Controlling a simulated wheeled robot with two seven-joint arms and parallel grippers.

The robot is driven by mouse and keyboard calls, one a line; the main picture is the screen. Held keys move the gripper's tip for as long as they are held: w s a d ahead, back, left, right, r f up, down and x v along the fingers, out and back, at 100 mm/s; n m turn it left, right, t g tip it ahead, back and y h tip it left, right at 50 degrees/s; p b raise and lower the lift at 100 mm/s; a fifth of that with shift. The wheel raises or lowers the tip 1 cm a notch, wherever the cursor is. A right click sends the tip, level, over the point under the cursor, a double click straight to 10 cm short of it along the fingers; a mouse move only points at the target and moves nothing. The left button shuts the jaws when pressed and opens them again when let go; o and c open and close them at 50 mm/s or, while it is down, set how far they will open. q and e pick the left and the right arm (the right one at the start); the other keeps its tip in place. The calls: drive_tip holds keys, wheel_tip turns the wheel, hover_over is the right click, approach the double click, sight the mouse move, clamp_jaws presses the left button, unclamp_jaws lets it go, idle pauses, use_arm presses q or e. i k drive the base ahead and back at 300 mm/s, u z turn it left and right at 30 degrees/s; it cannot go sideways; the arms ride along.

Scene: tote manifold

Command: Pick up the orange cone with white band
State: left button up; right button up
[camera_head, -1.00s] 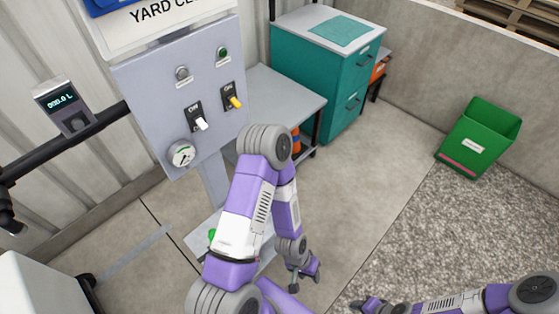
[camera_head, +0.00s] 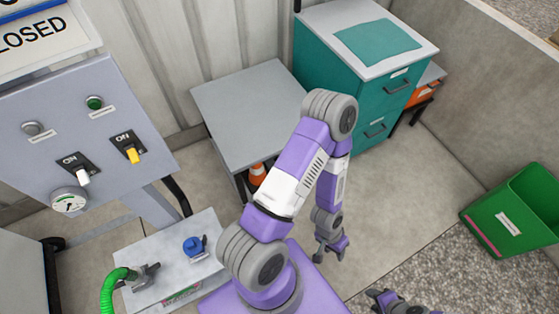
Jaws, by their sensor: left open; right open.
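The orange cone with a white band (camera_head: 257,173) stands under the grey table, partly hidden by the table top and by my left arm. Only a part of its side shows. My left gripper (camera_head: 330,254) hangs open and empty over the concrete floor, to the right of the cone and well apart from it. My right gripper (camera_head: 379,296) is open and empty at the bottom edge of the view, over the gravel border.
A grey table (camera_head: 250,105) stands beside a teal drawer cabinet (camera_head: 340,75). A control panel (camera_head: 85,130) is at left, above a grey box with a blue valve (camera_head: 194,245) and green hose (camera_head: 115,290). A green bin (camera_head: 515,210) stands at right. Floor before the cabinet is clear.

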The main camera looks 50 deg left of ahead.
sight(253, 177)
drive_tip(key=i, duration=1.15)
drive_tip(key=u, duration=4.1)
drive_tip(key=i, duration=0.5)
